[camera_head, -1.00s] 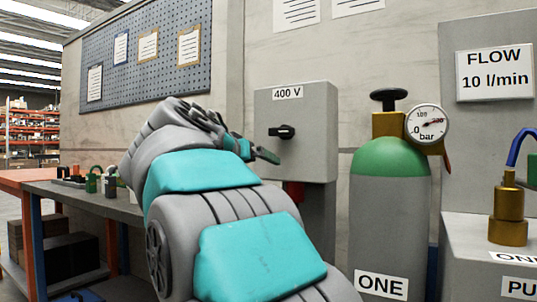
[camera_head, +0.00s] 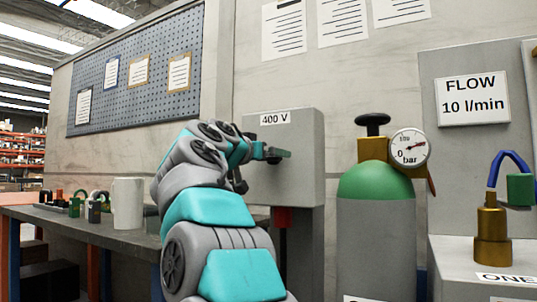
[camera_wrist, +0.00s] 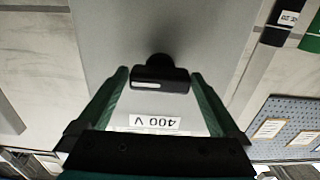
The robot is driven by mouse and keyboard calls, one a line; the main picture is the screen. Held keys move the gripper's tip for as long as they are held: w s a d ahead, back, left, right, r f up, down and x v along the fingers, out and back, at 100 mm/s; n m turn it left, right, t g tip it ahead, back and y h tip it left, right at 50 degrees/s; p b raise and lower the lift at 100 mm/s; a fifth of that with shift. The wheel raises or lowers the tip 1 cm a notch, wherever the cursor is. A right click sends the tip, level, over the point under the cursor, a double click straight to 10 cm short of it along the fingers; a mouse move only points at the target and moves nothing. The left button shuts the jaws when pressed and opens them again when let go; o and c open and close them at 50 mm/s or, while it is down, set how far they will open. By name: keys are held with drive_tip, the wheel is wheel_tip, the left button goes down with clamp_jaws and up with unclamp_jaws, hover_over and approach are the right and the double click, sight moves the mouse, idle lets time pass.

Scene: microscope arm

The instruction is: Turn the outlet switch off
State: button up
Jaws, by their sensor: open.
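The grey 400 V box (camera_head: 290,190) on the wall carries a black rotary switch (camera_wrist: 160,75). The wrist view, upside down, shows the switch handle lying horizontal with a white mark on its left part. In the wrist view my gripper (camera_wrist: 160,72) is open, with one green finger to each side of the handle. Gaps show between the fingers and the handle; I cannot tell how deep the tips reach.
A gas cylinder (camera_head: 375,235) with a gauge (camera_head: 409,148) stands right of the box. A grey workbench (camera_head: 95,228) with a white mug (camera_head: 127,203) and several padlocks is on the left. A brass fitting (camera_head: 492,235) with a blue hose stands far right.

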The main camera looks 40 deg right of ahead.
drive_tip(key=shift+d, duration=0.1)
drive_tip(key=c, duration=1.2)
